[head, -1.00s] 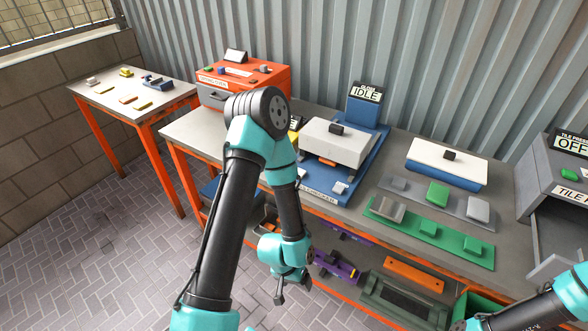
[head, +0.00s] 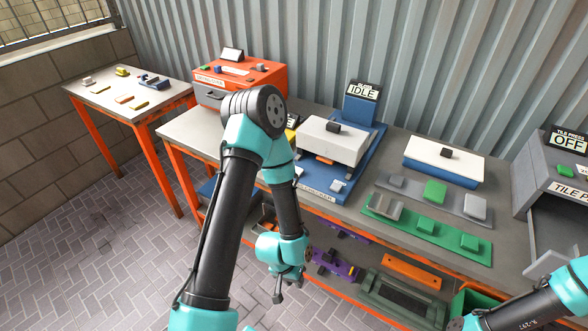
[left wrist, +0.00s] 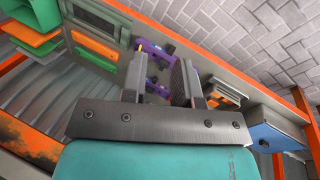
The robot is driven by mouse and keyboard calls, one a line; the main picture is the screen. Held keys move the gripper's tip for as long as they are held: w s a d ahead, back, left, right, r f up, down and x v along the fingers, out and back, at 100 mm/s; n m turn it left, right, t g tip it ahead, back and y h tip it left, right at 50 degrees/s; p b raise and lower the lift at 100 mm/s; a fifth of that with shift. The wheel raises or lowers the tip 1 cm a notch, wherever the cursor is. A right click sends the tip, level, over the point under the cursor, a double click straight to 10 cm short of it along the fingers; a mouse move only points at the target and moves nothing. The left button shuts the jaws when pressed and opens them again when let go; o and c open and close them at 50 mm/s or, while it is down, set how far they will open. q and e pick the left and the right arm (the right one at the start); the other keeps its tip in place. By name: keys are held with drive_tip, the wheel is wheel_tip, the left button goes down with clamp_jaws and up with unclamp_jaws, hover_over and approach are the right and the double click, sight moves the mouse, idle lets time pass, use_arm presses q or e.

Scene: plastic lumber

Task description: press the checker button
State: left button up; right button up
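The blue checker machine (head: 374,140) stands on the long workbench, with a white lid block and a sign reading IDLE (head: 363,91). A light square button (head: 338,186) is at its front right, beside a front label that is partly hidden by my left arm. Another light piece at its front left is mostly hidden by that arm. My left gripper (head: 289,286) hangs in front of the bench, below the machine's front edge, pointing down. In the left wrist view its two fingers (left wrist: 160,82) are apart with nothing between them. My right arm enters at the lower right; its gripper is out of view.
An orange machine (head: 240,80) stands at the bench's left end. A white-topped blue box (head: 445,161), a green tray (head: 427,229) and a tile press (head: 560,170) reading OFF are to the right. Purple parts (head: 334,266) lie on the lower shelf near my left gripper.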

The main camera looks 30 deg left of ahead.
use_arm(q)
clamp_jaws()
idle(1.0)
